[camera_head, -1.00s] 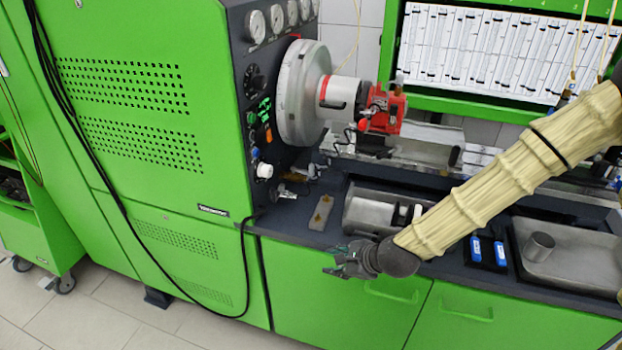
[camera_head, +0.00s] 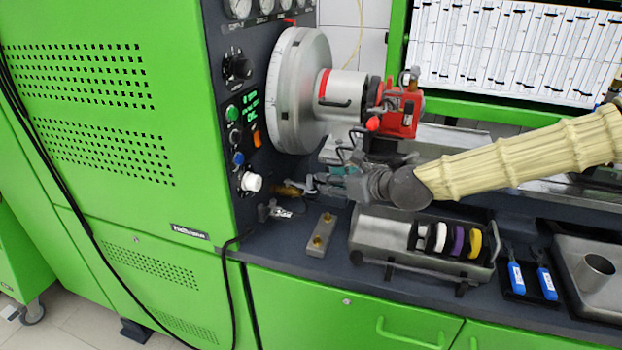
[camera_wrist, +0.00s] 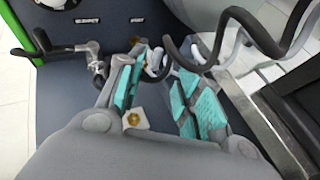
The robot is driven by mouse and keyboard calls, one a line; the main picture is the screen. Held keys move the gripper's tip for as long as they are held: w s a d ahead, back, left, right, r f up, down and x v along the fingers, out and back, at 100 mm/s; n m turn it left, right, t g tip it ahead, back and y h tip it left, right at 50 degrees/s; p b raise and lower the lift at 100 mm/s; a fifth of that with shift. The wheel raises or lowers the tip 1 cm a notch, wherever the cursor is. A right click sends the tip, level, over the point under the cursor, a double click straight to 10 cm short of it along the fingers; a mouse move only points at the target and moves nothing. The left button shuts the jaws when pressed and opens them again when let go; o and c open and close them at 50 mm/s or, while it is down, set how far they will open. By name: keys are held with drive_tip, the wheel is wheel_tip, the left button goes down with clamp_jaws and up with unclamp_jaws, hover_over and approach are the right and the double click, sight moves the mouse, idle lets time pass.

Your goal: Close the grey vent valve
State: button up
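Two small valves stand at the lower right edge of the machine's dark panel. The nearer, a grey metal valve with a lever (camera_head: 272,211), also shows at the left in the wrist view (camera_wrist: 92,62). The other has a brass body (camera_head: 288,190); its light grey handle (camera_wrist: 152,62) shows between my fingertips in the wrist view. My gripper (camera_head: 318,182) reaches in from the right at this second valve. In the wrist view my gripper (camera_wrist: 163,62) has its teal-padded fingers apart on both sides of the handle. Contact cannot be told. The labels above the valves are unreadable.
Dark hoses (camera_wrist: 245,25) run close to my right finger. A small block with brass fittings (camera_head: 318,235) lies on the bench below my gripper. A metal holder with coloured rings (camera_head: 385,235) stands to its right. The large chuck (camera_head: 300,90) is above.

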sight(311, 177)
drive_tip(key=x, duration=1)
drive_tip(key=shift+s+f+p, duration=0.1)
drive_tip(key=shift+p, duration=0.25)
clamp_jaws()
